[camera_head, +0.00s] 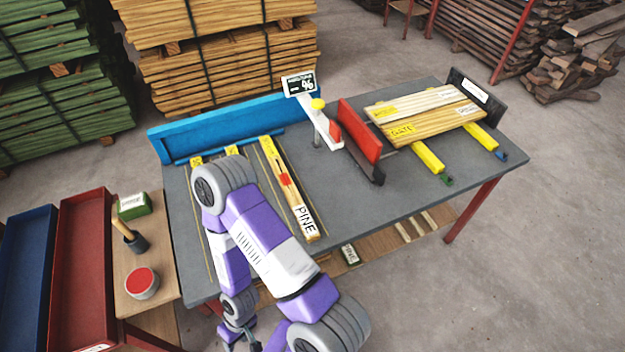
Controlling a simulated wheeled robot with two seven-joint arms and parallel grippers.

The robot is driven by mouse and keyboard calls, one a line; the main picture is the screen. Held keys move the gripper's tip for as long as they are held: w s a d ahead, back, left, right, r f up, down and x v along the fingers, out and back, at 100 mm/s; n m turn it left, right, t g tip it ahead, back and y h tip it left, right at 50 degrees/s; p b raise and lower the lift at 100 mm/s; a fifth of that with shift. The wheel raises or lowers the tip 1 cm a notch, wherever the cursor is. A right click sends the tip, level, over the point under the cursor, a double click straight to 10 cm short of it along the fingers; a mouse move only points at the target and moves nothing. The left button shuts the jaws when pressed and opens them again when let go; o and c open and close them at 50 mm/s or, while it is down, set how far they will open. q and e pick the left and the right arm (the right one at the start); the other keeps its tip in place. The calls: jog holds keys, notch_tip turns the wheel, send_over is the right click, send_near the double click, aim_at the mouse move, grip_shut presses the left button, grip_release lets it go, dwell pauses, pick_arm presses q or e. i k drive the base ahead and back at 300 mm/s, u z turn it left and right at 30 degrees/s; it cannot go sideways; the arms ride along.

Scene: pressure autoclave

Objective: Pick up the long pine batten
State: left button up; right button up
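A long, light wooden batten (279,171) lies on the grey workbench (345,200), left of its middle. It has a yellow label at its far end, a red mark halfway and a white "PINE" label at its near end. Two more yellow labels (197,162) (231,150) show to its left, but my purple arm hides most of what lies there. That arm, which I take as my left, bends over the bench's left part, apart from the batten in the picture. Its gripper (251,345) is only partly seen at the bottom edge; its fingers are unclear. My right gripper is out of view.
A blue fence (235,122) runs along the bench's back left. A white sign post (318,118) and red stop (360,130) stand right of the batten. Labelled boards (425,112) lie farther right. A side table (165,285) holds a red-topped tin (141,282).

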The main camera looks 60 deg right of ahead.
aim_at(310, 230)
jog(key=u, duration=0.8)
jog(key=k, duration=1.2)
jog(key=z, duration=1.4)
jog(key=i, duration=0.25)
jog(key=z, duration=0.1)
